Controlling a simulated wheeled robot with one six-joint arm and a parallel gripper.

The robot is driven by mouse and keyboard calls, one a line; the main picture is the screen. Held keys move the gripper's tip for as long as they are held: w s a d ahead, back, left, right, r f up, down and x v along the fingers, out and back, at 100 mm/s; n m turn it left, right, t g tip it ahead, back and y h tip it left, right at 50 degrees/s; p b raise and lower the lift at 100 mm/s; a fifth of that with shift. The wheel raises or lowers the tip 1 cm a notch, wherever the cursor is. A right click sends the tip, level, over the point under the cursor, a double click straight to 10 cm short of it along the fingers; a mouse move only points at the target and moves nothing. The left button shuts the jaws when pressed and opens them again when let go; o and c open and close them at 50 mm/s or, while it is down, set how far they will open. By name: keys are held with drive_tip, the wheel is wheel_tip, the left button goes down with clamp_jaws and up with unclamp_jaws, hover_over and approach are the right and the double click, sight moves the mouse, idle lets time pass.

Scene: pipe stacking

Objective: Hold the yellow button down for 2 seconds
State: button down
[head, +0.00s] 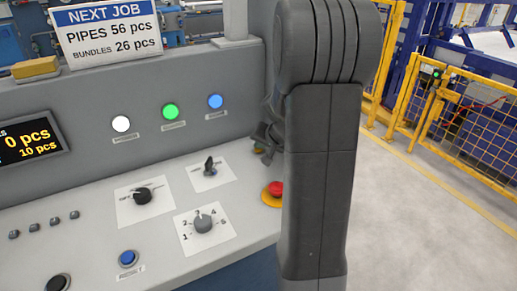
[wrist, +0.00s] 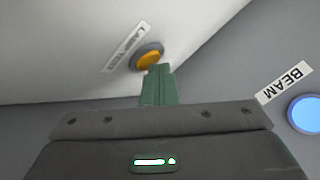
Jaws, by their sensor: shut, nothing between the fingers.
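The yellow button (wrist: 147,58) is a round orange-yellow cap in a grey ring on the light panel surface, in the wrist view at upper middle. My gripper (wrist: 159,68) is shut and empty. Its green fingertips overlap the lower edge of the button in the picture; I cannot tell whether they touch it or whether the cap is pressed in.
A blue lamp labelled BEAM (wrist: 305,113) is at the right in the wrist view. In the head view, a red mushroom button (head: 276,188), a blue button (head: 128,258) and several dark knobs, such as the selector (head: 142,195), stand on the console. A yellow fence (head: 470,120) is at right.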

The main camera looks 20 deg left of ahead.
sight(260, 151)
drive_tip(key=shift+r+p, duration=0.5)
drive_tip(key=shift+r, duration=0.3)
drive_tip(key=shift+r+p, duration=1.75)
drive_tip(key=shift+r, duration=0.7)
